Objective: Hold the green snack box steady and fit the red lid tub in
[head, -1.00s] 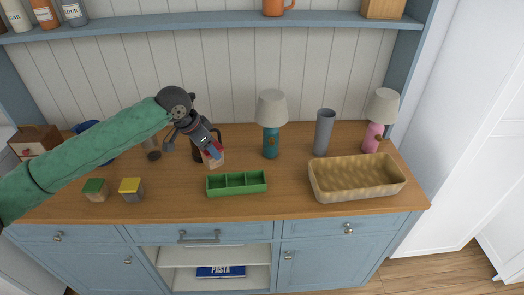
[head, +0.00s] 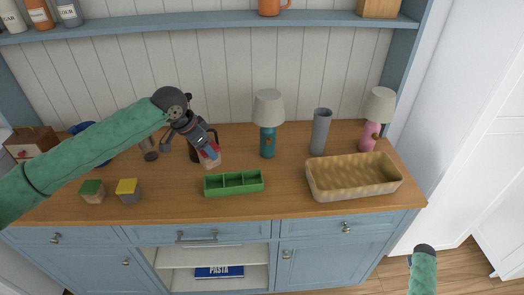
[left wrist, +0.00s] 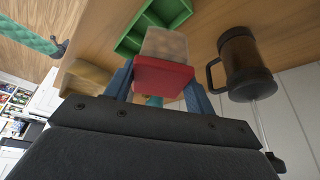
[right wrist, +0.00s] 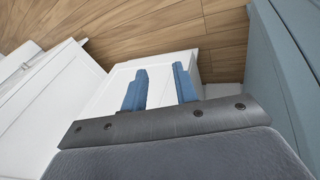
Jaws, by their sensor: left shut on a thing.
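The green snack box (head: 234,190), with its compartments open at the top, stands on the wooden counter near the front middle. My left gripper (head: 212,150) is shut on the red lid tub (head: 210,160), just behind and left of the box. In the left wrist view the tub's red lid (left wrist: 163,77) sits between the two blue fingers, its clear body pointing toward the green box (left wrist: 152,22). Whether the tub touches the counter is hard to tell. My right arm shows at the lower right of the head view; its gripper (right wrist: 160,88) is open and empty, away from the counter.
A green-lid tub (head: 92,191) and a yellow-lid tub (head: 128,190) stand at the left. A dark coffee press (left wrist: 243,65) is close to my left gripper. A teal lamp (head: 268,140), grey vase (head: 320,132), pink lamp (head: 371,135) and woven basket (head: 353,180) stand right.

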